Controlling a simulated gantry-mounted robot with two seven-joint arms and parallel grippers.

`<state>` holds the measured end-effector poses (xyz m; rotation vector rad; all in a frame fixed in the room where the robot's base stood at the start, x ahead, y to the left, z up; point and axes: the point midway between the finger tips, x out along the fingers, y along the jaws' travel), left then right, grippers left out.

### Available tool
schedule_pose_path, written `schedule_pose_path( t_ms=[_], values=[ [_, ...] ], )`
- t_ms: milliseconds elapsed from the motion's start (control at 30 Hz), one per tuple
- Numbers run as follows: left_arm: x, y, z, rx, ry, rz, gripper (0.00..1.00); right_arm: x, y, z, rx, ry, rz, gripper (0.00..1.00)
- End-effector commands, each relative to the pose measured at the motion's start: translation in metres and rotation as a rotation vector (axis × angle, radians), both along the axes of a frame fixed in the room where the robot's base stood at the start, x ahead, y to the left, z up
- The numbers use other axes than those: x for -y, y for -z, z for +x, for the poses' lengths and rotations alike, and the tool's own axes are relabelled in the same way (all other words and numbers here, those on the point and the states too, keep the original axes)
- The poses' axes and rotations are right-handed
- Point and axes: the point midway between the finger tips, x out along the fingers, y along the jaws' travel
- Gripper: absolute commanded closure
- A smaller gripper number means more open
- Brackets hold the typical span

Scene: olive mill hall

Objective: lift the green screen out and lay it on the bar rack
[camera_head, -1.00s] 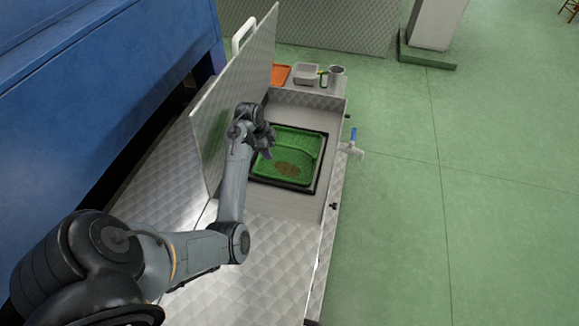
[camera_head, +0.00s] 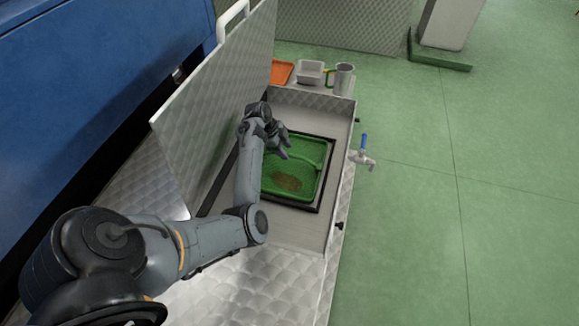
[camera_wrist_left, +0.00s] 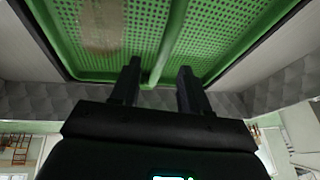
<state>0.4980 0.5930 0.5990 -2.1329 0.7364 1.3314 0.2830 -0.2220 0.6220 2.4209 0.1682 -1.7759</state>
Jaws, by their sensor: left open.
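The green screen (camera_head: 308,182) is a perforated tray with a raised rim, a bar across it and a brown patch on its mesh. It sits inside a dark frame (camera_head: 323,196) in the open metal basin. In the left wrist view the screen (camera_wrist_left: 225,35) fills the top, and its bar (camera_wrist_left: 170,45) runs down between my fingers. My left gripper (camera_head: 283,147) is over the screen's left far part; in the wrist view the gripper (camera_wrist_left: 157,75) is open and empty. Contact with the bar cannot be told. I cannot make out the bar rack. My right gripper is not in view.
A raised metal lid (camera_head: 215,115) stands along the basin's left side. An orange tray (camera_head: 282,72), a grey tub (camera_head: 311,72) and a metal jug (camera_head: 343,78) stand on the far ledge. A blue-handled tap (camera_head: 363,152) sticks out right. The green floor (camera_head: 430,220) is clear.

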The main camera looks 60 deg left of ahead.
Motion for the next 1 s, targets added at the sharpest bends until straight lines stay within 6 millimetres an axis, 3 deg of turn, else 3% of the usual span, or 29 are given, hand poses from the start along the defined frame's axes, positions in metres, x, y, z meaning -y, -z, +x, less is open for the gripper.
schedule_pose_path(
  t_ms=[33,333,700,1000],
  values=[
    [0.001,0.009,0.002,-0.001,0.001,0.001,0.54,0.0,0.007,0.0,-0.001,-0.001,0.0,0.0],
    [0.004,0.023,0.007,-0.001,-0.001,0.0,0.54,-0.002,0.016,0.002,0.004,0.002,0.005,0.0],
    [0.012,0.061,0.021,-0.001,0.0,0.001,0.54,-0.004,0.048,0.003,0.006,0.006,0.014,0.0],
    [0.012,0.061,0.023,0.0,-0.001,0.001,0.56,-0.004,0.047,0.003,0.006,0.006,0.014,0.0]
  ],
)
